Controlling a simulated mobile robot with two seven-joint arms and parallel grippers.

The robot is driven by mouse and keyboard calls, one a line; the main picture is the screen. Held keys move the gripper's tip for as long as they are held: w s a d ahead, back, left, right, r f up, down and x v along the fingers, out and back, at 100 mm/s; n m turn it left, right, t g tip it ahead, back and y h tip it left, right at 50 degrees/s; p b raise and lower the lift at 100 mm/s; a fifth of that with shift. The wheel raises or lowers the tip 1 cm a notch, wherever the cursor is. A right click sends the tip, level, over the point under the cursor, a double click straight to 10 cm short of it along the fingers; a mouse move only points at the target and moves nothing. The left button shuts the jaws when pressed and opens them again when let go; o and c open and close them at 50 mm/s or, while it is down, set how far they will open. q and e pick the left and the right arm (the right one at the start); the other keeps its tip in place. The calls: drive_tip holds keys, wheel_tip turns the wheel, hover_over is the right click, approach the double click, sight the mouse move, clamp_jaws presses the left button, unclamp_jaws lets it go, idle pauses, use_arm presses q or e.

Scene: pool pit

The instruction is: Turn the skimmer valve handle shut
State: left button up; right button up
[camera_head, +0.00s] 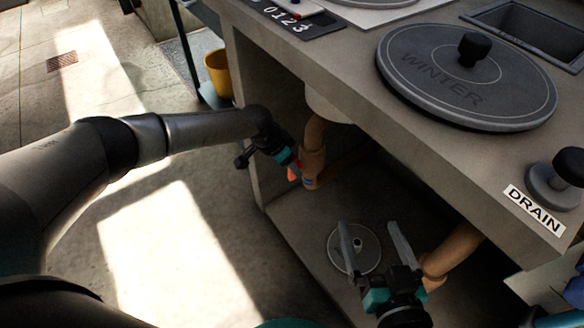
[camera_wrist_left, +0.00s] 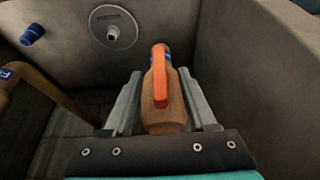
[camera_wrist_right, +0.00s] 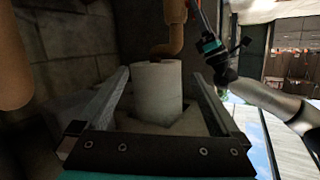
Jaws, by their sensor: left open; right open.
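The orange valve handle (camera_head: 293,173) is on a tan pipe valve (camera_head: 313,165) under the counter. In the left wrist view the handle (camera_wrist_left: 160,75) lies along the tan valve body (camera_wrist_left: 162,118), pointing away from the camera. My left gripper (camera_wrist_left: 159,74) is open, with a finger on each side of the valve and handle; I cannot tell whether they touch. In the head view the left gripper's fingers are mostly hidden. My right gripper (camera_head: 369,226) is open and empty, low at the front of the counter bay, apart from the handle.
A counter (camera_head: 450,165) with a WINTER lid (camera_head: 465,80) and DRAIN label (camera_head: 534,209) overhangs the bay. A round metal plate (camera_head: 373,262) shows behind my right gripper. A white cylinder (camera_wrist_right: 158,90) hangs beyond the right gripper. A yellow bucket (camera_head: 217,72) stands left.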

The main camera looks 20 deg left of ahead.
use_arm(q)
drive_tip(key=shift+b+x, duration=0.5)
drive_tip(key=shift+x, duration=0.25)
use_arm(e)
drive_tip(key=shift+s+a+r+m+t+y, duration=0.4)
drive_tip(key=shift+r+t, duration=0.3)
drive_tip(key=shift+t, duration=0.4)
drive_tip(key=shift+s, duration=0.1)
use_arm(q)
drive_tip(key=shift+c, duration=0.2)
clamp_jaws()
